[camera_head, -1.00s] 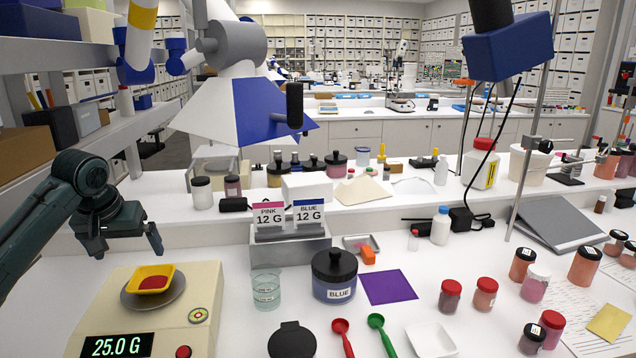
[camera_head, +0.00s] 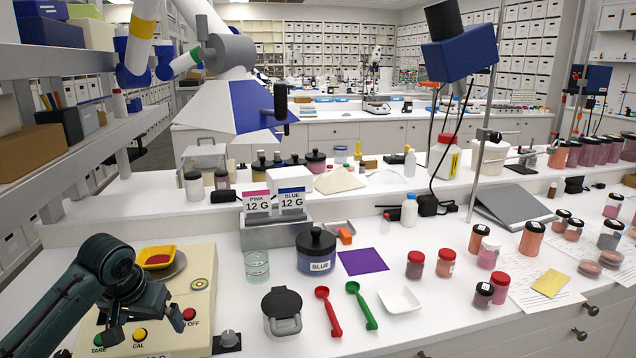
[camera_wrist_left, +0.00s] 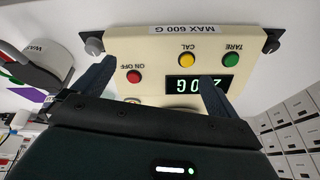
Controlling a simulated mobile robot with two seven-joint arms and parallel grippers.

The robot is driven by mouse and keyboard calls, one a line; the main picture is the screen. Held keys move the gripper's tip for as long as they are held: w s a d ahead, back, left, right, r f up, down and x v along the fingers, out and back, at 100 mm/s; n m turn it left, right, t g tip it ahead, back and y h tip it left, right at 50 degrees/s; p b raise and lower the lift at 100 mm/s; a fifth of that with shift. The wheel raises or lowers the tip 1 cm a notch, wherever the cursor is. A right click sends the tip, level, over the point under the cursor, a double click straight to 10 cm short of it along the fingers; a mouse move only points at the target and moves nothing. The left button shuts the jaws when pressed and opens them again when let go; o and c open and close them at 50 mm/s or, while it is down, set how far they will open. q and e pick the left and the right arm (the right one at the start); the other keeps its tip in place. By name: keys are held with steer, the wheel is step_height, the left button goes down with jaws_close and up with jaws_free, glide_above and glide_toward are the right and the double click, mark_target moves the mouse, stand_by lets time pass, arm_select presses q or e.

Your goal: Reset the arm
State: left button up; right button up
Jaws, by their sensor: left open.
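My left gripper (camera_head: 146,326) hangs over the front of the cream scale (camera_head: 200,262), its fingers apart and nothing between them. In the left wrist view the open left gripper (camera_wrist_left: 155,88) faces the scale's front panel (camera_wrist_left: 150,62). One finger covers part of the lit display there. The scale's buttons and the "MAX 600 G" label show upside down. A yellow weighing dish (camera_head: 174,249) with red powder sits on the scale's round pan, behind the gripper. My right gripper is out of view.
Right of the scale stand a glass beaker (camera_head: 257,269), a jar marked BLUE (camera_head: 316,252) and a black-lidded container (camera_head: 282,312). A red spoon (camera_head: 328,311), a green spoon (camera_head: 361,306) and a white dish (camera_head: 401,300) lie further right. Shelves (camera_head: 90,150) line the left side.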

arm_select(q)
steer(key=s+d+f+m+h, duration=0.2)
steer(key=s+d+f+m, duration=0.1)
steer(key=s+d+f, duration=0.85)
steer(key=s+f+n+y, duration=0.1)
steer(key=s+f, duration=0.1)
steer(key=s, duration=1.7)
steer(key=w+d+f+t+h, duration=0.1)
steer(key=w+d+f+t, duration=0.1)
steer(key=f, duration=0.3)
steer(key=w+d+f+t+h, duration=0.1)
steer(key=w+d+f+t, duration=0.2)
steer(key=f, duration=0.2)
steer(key=shift+m+t+h, duration=0.3)
steer(key=shift+t, duration=0.1)
steer(key=shift+f, duration=0.1)
